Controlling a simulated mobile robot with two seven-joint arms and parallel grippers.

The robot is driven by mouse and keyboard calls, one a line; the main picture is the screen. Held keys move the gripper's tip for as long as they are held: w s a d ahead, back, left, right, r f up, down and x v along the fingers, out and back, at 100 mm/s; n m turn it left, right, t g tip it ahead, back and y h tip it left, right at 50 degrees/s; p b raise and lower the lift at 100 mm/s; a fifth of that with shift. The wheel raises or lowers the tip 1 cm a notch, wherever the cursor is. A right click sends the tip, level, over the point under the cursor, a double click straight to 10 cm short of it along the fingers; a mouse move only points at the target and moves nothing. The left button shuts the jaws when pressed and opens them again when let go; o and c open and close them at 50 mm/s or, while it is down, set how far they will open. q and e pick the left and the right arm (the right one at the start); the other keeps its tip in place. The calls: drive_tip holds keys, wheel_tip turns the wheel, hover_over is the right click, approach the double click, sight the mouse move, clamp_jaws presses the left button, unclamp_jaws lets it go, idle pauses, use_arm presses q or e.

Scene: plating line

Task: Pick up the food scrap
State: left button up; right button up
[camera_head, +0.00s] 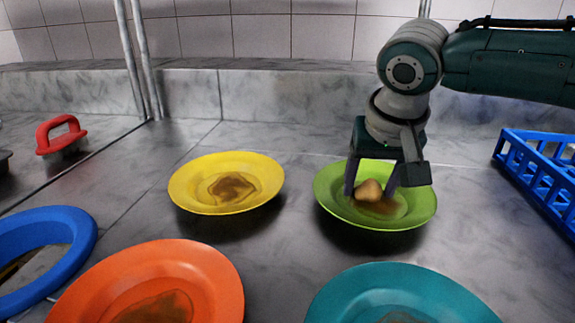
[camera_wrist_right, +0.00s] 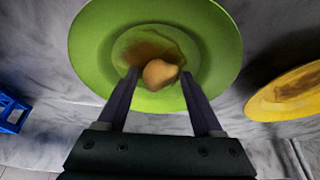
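The food scrap (camera_head: 369,190), a small tan-brown lump, lies on the green plate (camera_head: 421,209), which has a brown smear at its middle. My right gripper (camera_head: 370,193) reaches down over this plate, with one finger on each side of the scrap. In the right wrist view the scrap (camera_wrist_right: 160,74) sits between the two fingertips (camera_wrist_right: 158,76), with small gaps seeming to show on both sides, so the gripper is open. My left gripper is not in view.
A yellow plate (camera_head: 195,191), an orange plate (camera_head: 92,292) and a teal plate (camera_head: 345,284) surround the green one, each with brown residue. A blue ring-shaped rim (camera_head: 80,234) and a red-handled tool (camera_head: 61,130) are left. A blue rack (camera_head: 535,165) stands right.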

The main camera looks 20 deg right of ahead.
clamp_jaws()
idle(0.3)
drive_tip(key=shift+r, duration=0.1)
